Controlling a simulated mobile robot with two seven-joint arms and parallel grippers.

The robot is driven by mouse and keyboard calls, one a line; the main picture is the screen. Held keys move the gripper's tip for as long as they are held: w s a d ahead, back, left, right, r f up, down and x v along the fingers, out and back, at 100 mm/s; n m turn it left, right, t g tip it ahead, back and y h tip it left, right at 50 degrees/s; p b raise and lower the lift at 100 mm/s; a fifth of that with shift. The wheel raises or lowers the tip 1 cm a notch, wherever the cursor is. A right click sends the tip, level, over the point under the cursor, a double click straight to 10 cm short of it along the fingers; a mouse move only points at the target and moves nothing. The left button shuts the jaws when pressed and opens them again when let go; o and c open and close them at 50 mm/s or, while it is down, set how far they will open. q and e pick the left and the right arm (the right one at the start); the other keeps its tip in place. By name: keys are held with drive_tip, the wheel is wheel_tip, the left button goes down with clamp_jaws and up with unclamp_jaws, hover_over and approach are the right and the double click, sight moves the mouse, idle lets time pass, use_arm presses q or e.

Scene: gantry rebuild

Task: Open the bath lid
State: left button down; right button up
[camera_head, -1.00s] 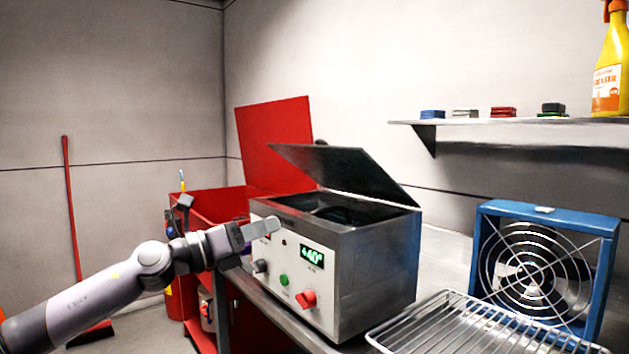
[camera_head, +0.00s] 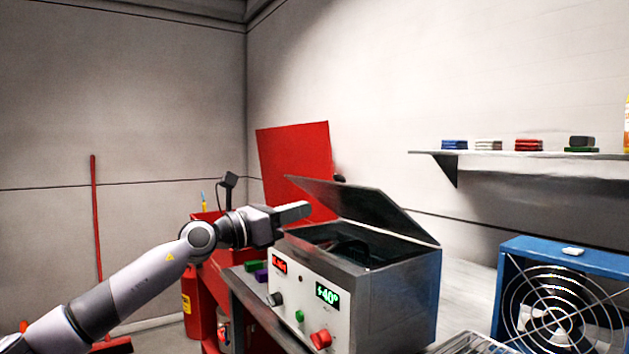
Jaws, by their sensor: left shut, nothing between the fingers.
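The bath (camera_head: 392,305) is a steel box with a white front panel (camera_head: 305,300) that carries knobs and lit displays. Its dark metal lid (camera_head: 365,207) is raised and slants up toward the back left, so the opening shows. Something dark sits inside but is unclear. My left gripper (camera_head: 298,211) is shut and empty. In the picture its tip is just left of the lid and above the front left edge of the bath; I cannot tell whether it touches. My right gripper is not in view.
A red box with a raised red lid (camera_head: 295,160) stands behind the bath. A blue-framed fan (camera_head: 560,290) and a wire rack (camera_head: 470,344) are at the right. A wall shelf (camera_head: 530,152) holds small coloured blocks. A red-handled broom (camera_head: 97,230) leans at the left wall.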

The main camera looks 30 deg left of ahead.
sight(329, 185)
use_arm(q)
drive_tip(key=w+r+p, duration=0.1)
drive_tip(key=w+d+r, duration=0.1)
drive_tip(key=w+r, duration=0.1)
drive_tip(key=shift+w+d+p, duration=0.15)
drive_tip(key=shift+d+p, duration=0.05)
drive_tip(key=shift+p, duration=0.2)
drive_tip(key=shift+w+d+r, duration=0.1)
drive_tip(key=shift+w+r, duration=0.15)
drive_tip(key=shift+w, duration=0.1)
drive_tip(key=shift+r, duration=0.15)
